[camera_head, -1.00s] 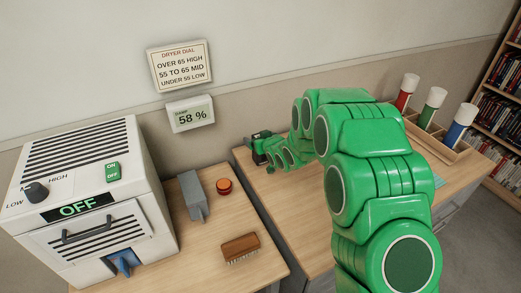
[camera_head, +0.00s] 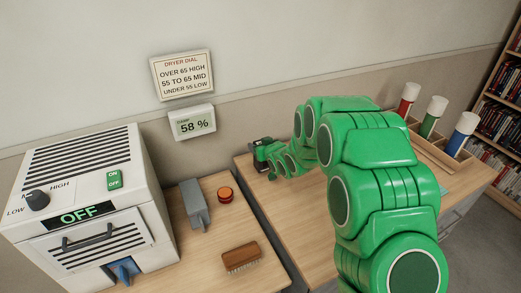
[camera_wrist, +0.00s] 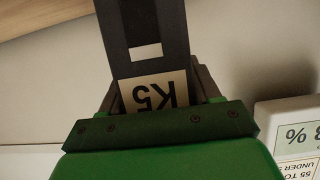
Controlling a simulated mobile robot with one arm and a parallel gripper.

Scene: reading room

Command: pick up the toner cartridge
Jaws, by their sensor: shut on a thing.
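My gripper (camera_wrist: 160,95) is shut on the toner cartridge (camera_wrist: 143,20), a dark grey, long body with a pale label reading K5, upside down in the wrist view. The cartridge sits between the two dark fingers and runs out of the top of that view, so its far end is hidden. In the head view my gripper (camera_head: 262,155) is small and dark at the end of my green arm, over the back left corner of the right-hand table. I cannot make out the cartridge clearly there.
A white dryer (camera_head: 85,215) marked OFF stands at left. A grey block (camera_head: 194,205), an orange-red round thing (camera_head: 225,194) and a brush (camera_head: 241,257) lie on the left table (camera_head: 200,262). A wooden rack (camera_head: 435,150) with several coloured tubes stands at right. A wall display (camera_head: 192,122) reads 58 %.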

